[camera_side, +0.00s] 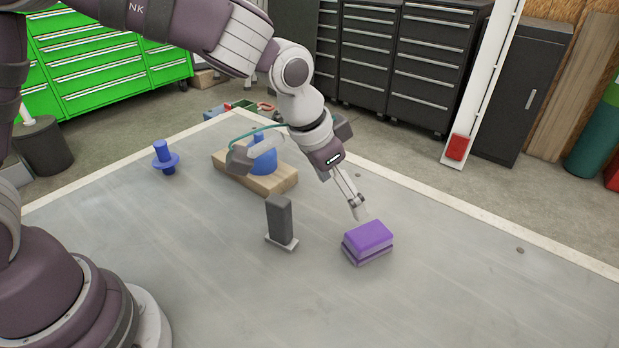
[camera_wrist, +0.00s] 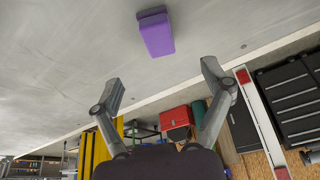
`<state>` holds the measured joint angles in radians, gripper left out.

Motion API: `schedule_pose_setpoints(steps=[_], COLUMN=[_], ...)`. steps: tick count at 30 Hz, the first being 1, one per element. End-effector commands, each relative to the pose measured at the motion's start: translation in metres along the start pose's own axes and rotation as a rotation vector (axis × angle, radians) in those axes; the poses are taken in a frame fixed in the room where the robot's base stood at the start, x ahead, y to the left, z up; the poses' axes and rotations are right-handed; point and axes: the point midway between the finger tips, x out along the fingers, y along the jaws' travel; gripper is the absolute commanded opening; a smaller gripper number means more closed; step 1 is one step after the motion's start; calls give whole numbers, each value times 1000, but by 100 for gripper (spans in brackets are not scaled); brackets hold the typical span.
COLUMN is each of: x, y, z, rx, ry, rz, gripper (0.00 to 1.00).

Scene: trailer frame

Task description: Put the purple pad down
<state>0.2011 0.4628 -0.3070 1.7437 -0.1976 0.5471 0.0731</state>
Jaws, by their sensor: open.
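The purple pad (camera_side: 367,240) is a thick block with a dark line around its lower part, and it rests on the grey table (camera_side: 200,275) right of centre in the side view. It also shows in the wrist view (camera_wrist: 156,33), at the top middle, beyond my fingertips. My gripper (camera_side: 358,211) is open and empty, just above and behind the pad in the side view, apart from it. In the wrist view my gripper's two fingers (camera_wrist: 163,76) are spread wide with nothing between them.
A dark grey upright block (camera_side: 279,221) on a light base stands left of the pad. Behind it is a wooden board (camera_side: 275,182) with a blue piece (camera_side: 264,160). A blue flanged peg (camera_side: 166,160) is farther left. The table's front right is clear.

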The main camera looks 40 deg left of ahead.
Motion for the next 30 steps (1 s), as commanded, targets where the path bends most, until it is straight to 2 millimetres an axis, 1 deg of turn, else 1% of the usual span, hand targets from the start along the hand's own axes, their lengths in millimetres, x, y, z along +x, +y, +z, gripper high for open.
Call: schedule_pose_setpoints(steps=[2,5,6,8,9,12,15,18,30], x=[-23,-64,-81,-104,-117,-137,-145,-147,-147], y=[-14,-40,-49,-60,-66,-71,-70,-68,-67], z=[4,24,36,57,72,107,130,141,143], rx=[-18,-72,-102,-154,-191,-273,-325,-349,-352], ry=[15,30,36,48,55,73,87,93,93], rz=[-35,-96,-119,-146,-159,-170,-164,-158,-157], gripper=[79,79,79,79,79,79,79,79,79])
